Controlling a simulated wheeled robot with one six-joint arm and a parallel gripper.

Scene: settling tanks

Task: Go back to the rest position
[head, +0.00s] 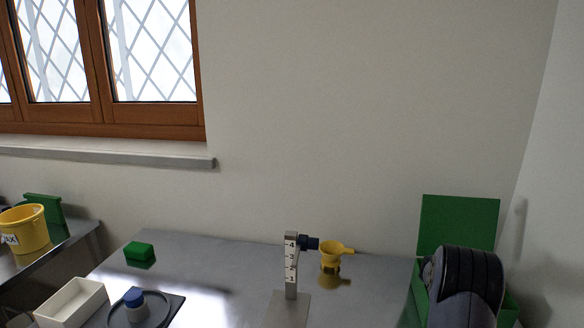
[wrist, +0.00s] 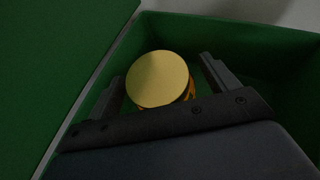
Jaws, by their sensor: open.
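My gripper (wrist: 160,72) is open in the wrist view, with its two fingers apart inside or just over a green box (wrist: 255,45). A round, flat-topped yellow thing (wrist: 158,80) lies between the fingers, with a gap showing on both sides. Its lower part is hidden by my gripper body. In the head view my dark arm is at the lower right, in front of the green box with its raised green lid (head: 460,224). The gripper itself is hidden there.
A yellow bucket (head: 25,232) stands far left.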

